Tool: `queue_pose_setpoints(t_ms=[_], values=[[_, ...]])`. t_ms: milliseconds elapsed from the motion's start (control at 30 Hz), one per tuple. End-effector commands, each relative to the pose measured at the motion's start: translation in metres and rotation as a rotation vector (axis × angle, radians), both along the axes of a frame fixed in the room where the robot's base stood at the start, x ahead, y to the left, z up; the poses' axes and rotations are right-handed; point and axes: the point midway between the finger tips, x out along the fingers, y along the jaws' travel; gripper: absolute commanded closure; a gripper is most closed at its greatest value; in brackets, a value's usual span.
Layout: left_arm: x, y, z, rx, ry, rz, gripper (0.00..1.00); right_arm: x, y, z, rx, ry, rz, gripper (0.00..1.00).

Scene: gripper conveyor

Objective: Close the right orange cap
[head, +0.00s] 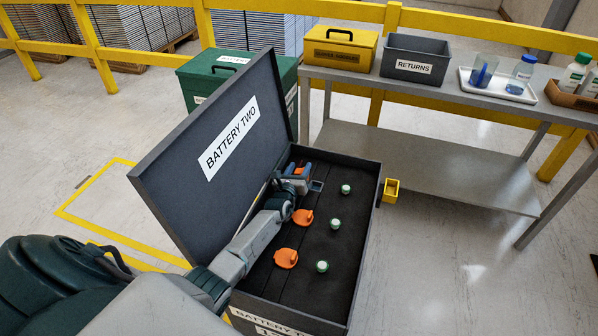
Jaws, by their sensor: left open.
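An open dark grey box (365,185) labelled BATTERY TWO stands on the floor, its lid (215,140) raised on the left. Inside, an orange cap (286,258) lies at the near end and another orange cap (303,217) lies in the middle, beside my left forearm. A small orange part (298,171) shows at the far end, mostly hidden by my left gripper (299,177). Whether it is a third cap I cannot tell. My left gripper is open, low inside the box at its far end; contact is unclear. My right gripper is not in view.
A grey table (440,88) behind carries a RETURNS bin (415,58). Floor to the right is clear.

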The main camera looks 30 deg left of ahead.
Motion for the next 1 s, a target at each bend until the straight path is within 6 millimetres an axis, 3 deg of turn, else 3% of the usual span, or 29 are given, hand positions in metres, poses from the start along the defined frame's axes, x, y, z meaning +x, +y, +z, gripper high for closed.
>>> queue_pose_setpoints(t_ms=[367, 500, 567, 1000], values=[[0.0034, 0.0010, 0.0002, 0.000, 0.001, 0.000, 0.56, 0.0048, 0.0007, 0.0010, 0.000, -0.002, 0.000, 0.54], [0.0033, 0.0010, 0.0000, 0.000, 0.001, 0.000, 0.83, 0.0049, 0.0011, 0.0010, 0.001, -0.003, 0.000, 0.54], [0.0032, 0.0013, 0.0000, 0.001, 0.001, 0.001, 0.92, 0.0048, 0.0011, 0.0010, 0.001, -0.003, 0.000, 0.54], [0.0030, 0.0002, 0.0004, 0.038, 0.011, 0.000, 0.91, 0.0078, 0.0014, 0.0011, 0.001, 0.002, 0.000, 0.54]])
